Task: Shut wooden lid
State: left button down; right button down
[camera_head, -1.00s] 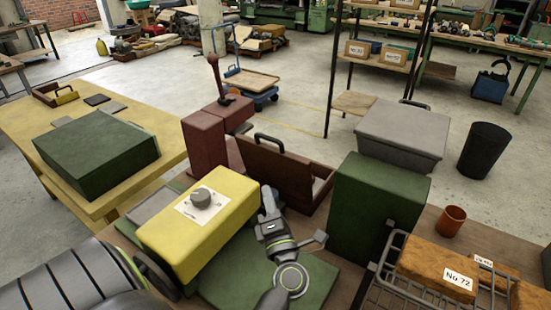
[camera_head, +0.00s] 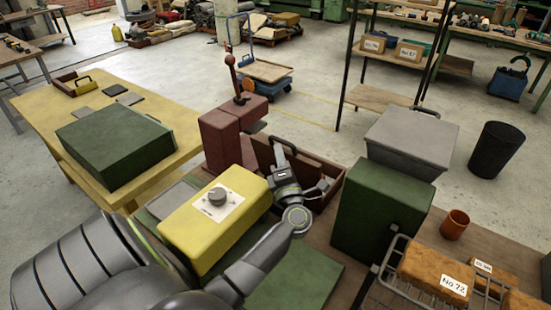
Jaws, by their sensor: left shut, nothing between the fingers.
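The brown wooden lid (camera_head: 318,167) stands raised, its dark handle (camera_head: 283,143) at the top edge, on a wooden box behind the yellow box. My left gripper (camera_head: 281,163) is shut and empty, in front of the lid's left part just below the handle. I cannot tell whether it touches the lid. My left arm and gripper hide part of the lid and the box's inside. My right gripper is not in view.
The yellow box (camera_head: 215,225) with a knob is left of my left gripper. A green block (camera_head: 380,212) stands close on the right, and a dark red machine (camera_head: 220,140) behind on the left. A wire basket (camera_head: 400,290) is at the front right.

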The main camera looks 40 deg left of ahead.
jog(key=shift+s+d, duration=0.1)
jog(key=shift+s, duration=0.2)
